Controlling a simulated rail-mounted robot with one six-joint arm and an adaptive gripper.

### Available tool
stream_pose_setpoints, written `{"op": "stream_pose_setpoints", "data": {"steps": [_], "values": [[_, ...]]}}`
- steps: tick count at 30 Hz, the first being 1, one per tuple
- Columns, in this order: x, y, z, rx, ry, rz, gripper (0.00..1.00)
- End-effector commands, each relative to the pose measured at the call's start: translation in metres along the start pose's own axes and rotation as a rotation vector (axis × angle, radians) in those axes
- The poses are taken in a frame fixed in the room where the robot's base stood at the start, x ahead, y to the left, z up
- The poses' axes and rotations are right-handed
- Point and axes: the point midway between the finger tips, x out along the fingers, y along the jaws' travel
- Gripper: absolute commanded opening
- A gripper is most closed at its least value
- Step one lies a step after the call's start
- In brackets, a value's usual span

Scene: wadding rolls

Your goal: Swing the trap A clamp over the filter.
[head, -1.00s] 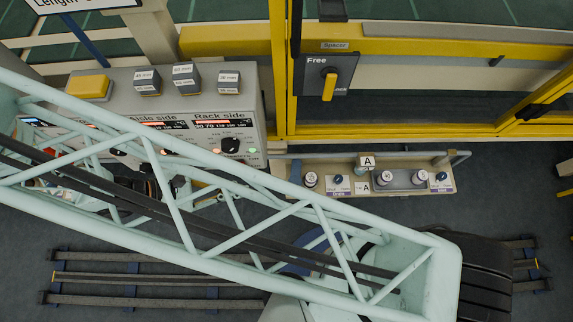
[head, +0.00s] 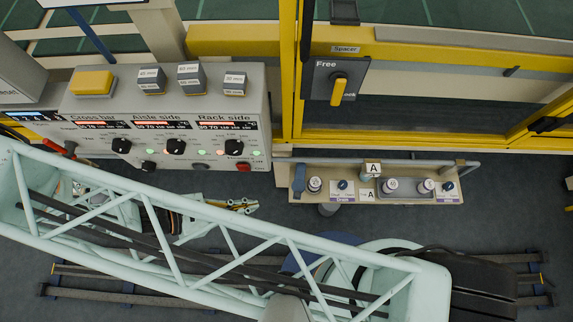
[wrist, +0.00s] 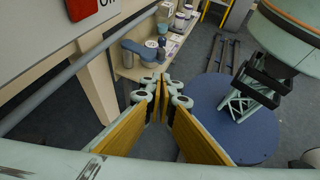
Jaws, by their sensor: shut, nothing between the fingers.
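The trap shelf (head: 330,195) carries a tag marked A (head: 372,168), several white-topped round fittings and small blue knobs. A blue upright piece (head: 299,178) stands at its left end; in the wrist view a blue-grey lever-like part (wrist: 140,50) lies over the near end of the shelf. I cannot tell surely which part is the trap A clamp or which is the filter. My gripper (head: 252,206) is shut and empty, left of the shelf and apart from it. In the wrist view its yellow-padded fingers (wrist: 160,82) meet just in front of the blue-grey part.
The control panel (head: 165,130) with dials and displays stands at the left. A grey rail (head: 400,162) runs behind the shelf. The yellow frame (head: 288,70) with a Free/Lock switch (head: 340,82) rises behind. Floor rails (head: 130,285) lie in front.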

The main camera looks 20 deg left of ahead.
Motion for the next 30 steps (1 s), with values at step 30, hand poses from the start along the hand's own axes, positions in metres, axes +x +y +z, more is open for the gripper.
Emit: {"op": "stream_pose_setpoints", "data": {"steps": [30], "values": [[0.08, 0.0, 0.0, 0.0, -0.001, -0.002, 0.0]]}}
